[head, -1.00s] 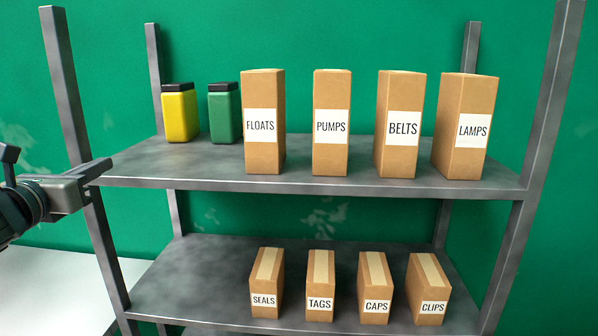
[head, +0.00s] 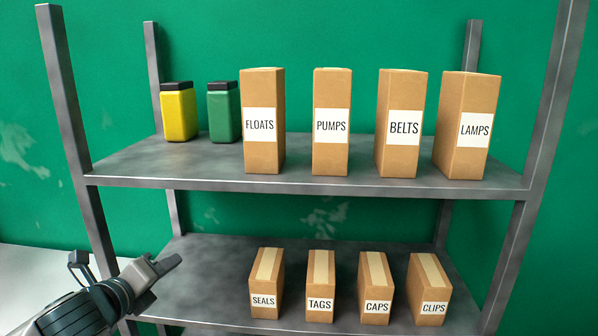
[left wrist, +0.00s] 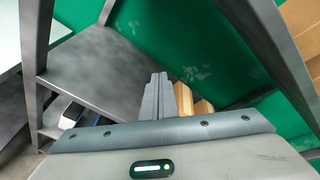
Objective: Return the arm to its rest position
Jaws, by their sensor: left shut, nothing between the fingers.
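My left gripper (head: 168,264) is shut and empty at the lower left of the head view, in front of the left end of the lower shelf. Its closed fingers also show in the left wrist view (left wrist: 157,92), with the shelving behind them. My right gripper is in neither view.
A grey metal rack holds an upper shelf (head: 130,165) and a lower shelf (head: 195,265). Above stand a yellow container (head: 179,115), a green container (head: 224,115) and boxes including FLOATS (head: 263,155). Below stand boxes including SEALS (head: 265,275). The lower shelf's left part is bare.

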